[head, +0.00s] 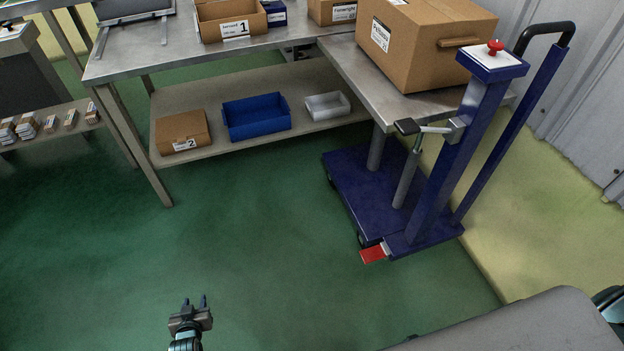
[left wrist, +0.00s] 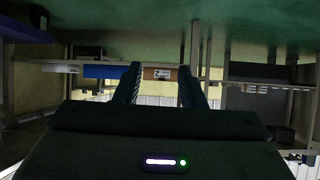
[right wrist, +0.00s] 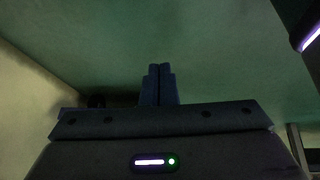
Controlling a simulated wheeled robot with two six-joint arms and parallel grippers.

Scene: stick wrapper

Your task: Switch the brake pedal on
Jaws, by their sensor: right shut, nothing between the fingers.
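The brake pedal (head: 373,254) is a small red plate at the front lower edge of a blue wheeled lift cart (head: 435,180), just above the green floor. My left gripper (head: 193,303) is low in the head view, left of the pedal and well apart from it. Its two fingers (left wrist: 160,84) stand apart with nothing between them. My right gripper is not clear in the head view. In the right wrist view its fingers (right wrist: 157,83) are together and empty, over green floor. The pedal does not show clearly in either wrist view.
A low shelf (head: 280,142) carries a blue bin (head: 256,117), a white bin (head: 327,106) and a box (head: 182,131). The green floor before the pedal is clear.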

